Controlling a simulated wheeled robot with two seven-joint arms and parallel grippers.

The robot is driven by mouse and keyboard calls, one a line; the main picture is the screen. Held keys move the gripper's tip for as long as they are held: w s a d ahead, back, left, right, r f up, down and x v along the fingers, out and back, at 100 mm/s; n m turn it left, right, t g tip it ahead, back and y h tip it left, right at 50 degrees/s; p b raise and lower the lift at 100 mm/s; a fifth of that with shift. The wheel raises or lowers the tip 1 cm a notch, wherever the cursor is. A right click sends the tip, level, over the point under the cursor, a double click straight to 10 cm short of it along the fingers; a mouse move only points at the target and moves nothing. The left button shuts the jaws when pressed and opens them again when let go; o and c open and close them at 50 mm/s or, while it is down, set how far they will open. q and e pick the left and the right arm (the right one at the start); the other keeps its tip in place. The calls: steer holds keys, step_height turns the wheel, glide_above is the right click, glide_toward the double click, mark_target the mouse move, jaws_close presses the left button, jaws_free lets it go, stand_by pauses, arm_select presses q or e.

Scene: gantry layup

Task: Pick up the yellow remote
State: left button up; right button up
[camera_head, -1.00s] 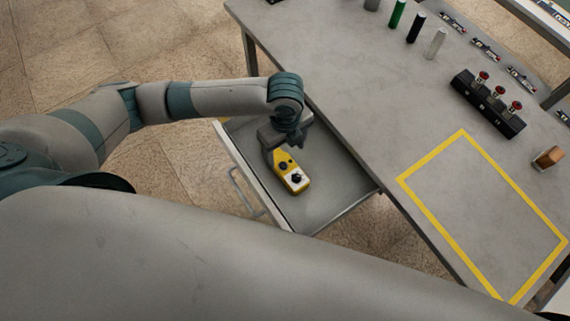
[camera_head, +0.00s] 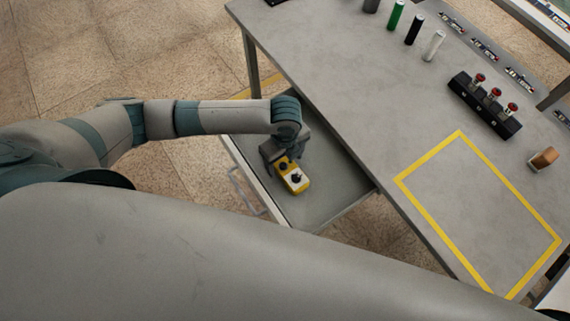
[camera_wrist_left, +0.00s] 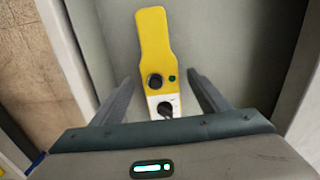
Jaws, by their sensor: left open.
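The yellow remote (camera_head: 292,176) lies in the open drawer (camera_head: 328,205) under the grey table. It has a yellow body, a white end and black knobs. In the left wrist view the remote (camera_wrist_left: 154,45) lies lengthwise, its white end nearest my gripper. My left gripper (camera_head: 283,163) is over the remote in the drawer, partly hiding it. In the left wrist view my left gripper (camera_wrist_left: 160,90) is open, with one finger on each side of the knob end, apart from it. My right gripper is not in view.
The table (camera_head: 350,95) overhangs the drawer on the right. On it are a yellow-outlined area (camera_head: 399,182), a black box with red knobs (camera_head: 485,105), several cylinders (camera_head: 413,28) and a small brown block (camera_head: 543,158). The drawer handle (camera_head: 240,190) faces left.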

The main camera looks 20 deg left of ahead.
arm_select(q)
steer(key=shift+f, duration=0.45)
steer(key=c, duration=1.4)
steer(key=shift+r, duration=0.2)
steer(key=shift+r+b, duration=0.3)
steer(key=shift+r, duration=0.3)
step_height(320, 180, up, 2)
steer(key=shift+w+r+b, duration=0.1)
steer(key=shift+r+b, duration=0.15)
steer(key=shift+b, duration=0.15)
steer(key=d+r+b, duration=0.1)
steer(key=d+r, duration=0.1)
steer(key=d, duration=0.2)
steer(key=s+d+r, duration=0.1)
steer(key=d+r, duration=0.1)
steer(key=d, duration=0.1)
steer(key=d+r+b, duration=0.1)
steer(key=d+r, duration=0.2)
steer(key=d, duration=0.1)
steer(key=shift+s+d+b, duration=0.25)
steer(key=shift+d+b, duration=0.05)
steer(key=shift+d, duration=0.05)
